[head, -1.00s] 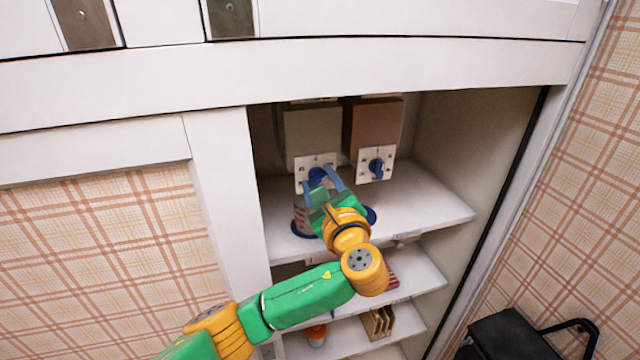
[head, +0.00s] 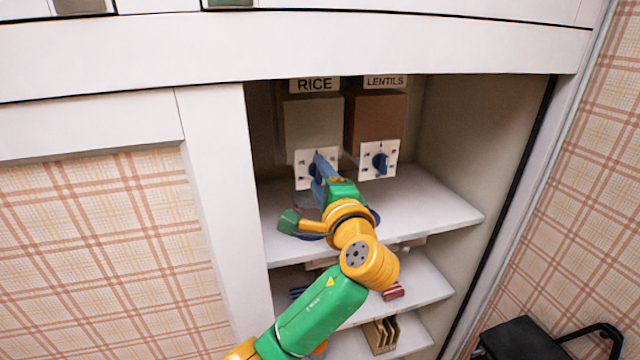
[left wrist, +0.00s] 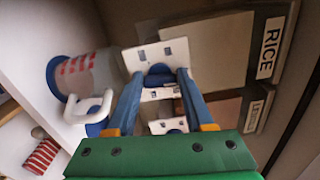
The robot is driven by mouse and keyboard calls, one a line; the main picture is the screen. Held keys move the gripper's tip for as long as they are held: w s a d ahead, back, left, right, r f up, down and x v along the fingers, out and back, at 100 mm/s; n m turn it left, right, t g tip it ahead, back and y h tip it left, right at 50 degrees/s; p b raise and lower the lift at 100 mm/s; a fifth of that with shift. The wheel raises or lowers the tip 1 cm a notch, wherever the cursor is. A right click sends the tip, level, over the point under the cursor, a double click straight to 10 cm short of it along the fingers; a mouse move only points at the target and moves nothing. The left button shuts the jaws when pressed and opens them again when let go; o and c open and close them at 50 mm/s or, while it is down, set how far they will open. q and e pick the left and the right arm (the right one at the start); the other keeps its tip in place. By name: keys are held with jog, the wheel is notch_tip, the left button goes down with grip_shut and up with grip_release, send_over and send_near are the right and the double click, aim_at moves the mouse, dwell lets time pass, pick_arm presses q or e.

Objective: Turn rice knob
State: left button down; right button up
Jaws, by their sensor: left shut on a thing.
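The rice dispenser (head: 312,122) is a grey-beige box under a RICE label (head: 315,84) on the cabinet's upper shelf. Its white dial plate (head: 303,158) carries the blue rice knob, which shows between my fingertips in the left wrist view (left wrist: 158,75). My left gripper (head: 318,165) is shut on this knob, with a blue finger on each side. The gripper hides part of the knob in the head view, so its exact setting is unclear. The brown lentils dispenser (head: 377,118) stands to the right with its own blue knob (head: 381,163). My right gripper is not in view.
A red-striped container (left wrist: 78,70) with blue parts is below the rice dispenser, mostly hidden by my arm in the head view. Lower shelves hold small items, including a wooden rack (head: 381,335). The upper shelf's right end (head: 440,205) is clear. A black chair (head: 515,340) stands lower right.

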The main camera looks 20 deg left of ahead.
pick_arm(q)
jog(key=shift+n+b, duration=0.3)
jog(key=shift+n, duration=0.3)
jog(key=shift+c, duration=1.4)
grip_release()
jog(key=shift+s+d+f+b, duration=0.15)
jog(key=shift+s+d+b, duration=0.1)
jog(key=shift+b, duration=0.1)
jog(key=b+v, duration=0.2)
jog(key=v, duration=0.4)
jog(key=shift+s, duration=0.15)
